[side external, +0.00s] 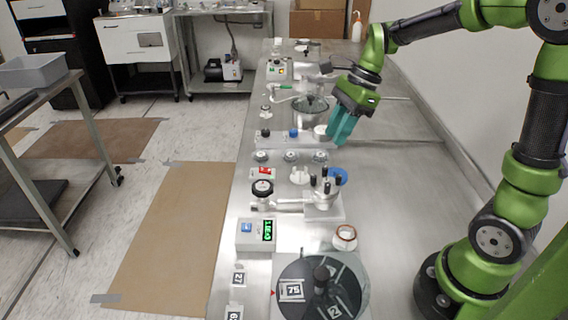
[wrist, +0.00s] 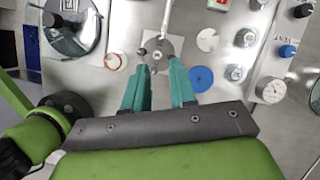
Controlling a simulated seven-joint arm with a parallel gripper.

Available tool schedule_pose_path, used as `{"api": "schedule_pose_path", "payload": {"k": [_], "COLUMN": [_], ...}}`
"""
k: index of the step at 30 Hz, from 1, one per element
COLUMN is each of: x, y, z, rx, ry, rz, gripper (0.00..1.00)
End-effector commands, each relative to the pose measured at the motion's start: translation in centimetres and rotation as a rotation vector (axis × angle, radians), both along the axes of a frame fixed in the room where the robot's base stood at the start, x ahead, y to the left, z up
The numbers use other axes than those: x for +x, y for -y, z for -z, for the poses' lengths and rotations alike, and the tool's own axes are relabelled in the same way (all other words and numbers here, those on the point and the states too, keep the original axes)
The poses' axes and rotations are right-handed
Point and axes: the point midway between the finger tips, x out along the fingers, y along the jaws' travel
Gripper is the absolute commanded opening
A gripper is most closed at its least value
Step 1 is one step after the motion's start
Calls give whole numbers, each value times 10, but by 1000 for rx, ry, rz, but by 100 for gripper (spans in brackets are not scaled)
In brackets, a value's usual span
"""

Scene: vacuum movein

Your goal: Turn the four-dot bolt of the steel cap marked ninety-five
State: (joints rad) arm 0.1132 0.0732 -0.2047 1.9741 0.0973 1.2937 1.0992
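My gripper (wrist: 159,72) has two teal fingers, which stand apart with nothing held between them. In the wrist view, a small round steel piece (wrist: 161,47) with small dark spots shows just beyond the fingertips. I cannot read a ninety-five or make out a four-dot bolt on it. In the side view, my gripper (side external: 338,136) points down over the right side of the bench's row of parts, close to a white disc (side external: 321,131). A steel fixture with black upright posts (side external: 325,188) stands nearer the camera. Whether the fingers touch anything is unclear.
A blue disc (wrist: 200,79) lies right of the fingers, and a copper-ringed fitting (wrist: 113,61) lies left. A large round-lidded vessel (side external: 320,285) with a "75" tag stands at the bench's front. A readout box (side external: 257,234) is on the left. The bench's right side is clear.

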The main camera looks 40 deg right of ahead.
Motion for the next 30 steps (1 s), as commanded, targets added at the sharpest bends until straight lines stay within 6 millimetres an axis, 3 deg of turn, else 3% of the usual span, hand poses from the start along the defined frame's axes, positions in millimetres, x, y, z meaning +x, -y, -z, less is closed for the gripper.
{"api": "schedule_pose_path", "payload": {"k": [3,9,20,23,26,30], "x": [-3,-7,-8,-9,-19,-34], "y": [9,17,19,13,-3,-14], "z": [-23,-44,-49,-52,-61,-61], "rx": [-1,-2,0,-1,-11,-25], "ry": [5,1,0,9,39,39], "rz": [2,-1,-1,-15,-28,156], "gripper": [26,26,26,41,41,41]}}
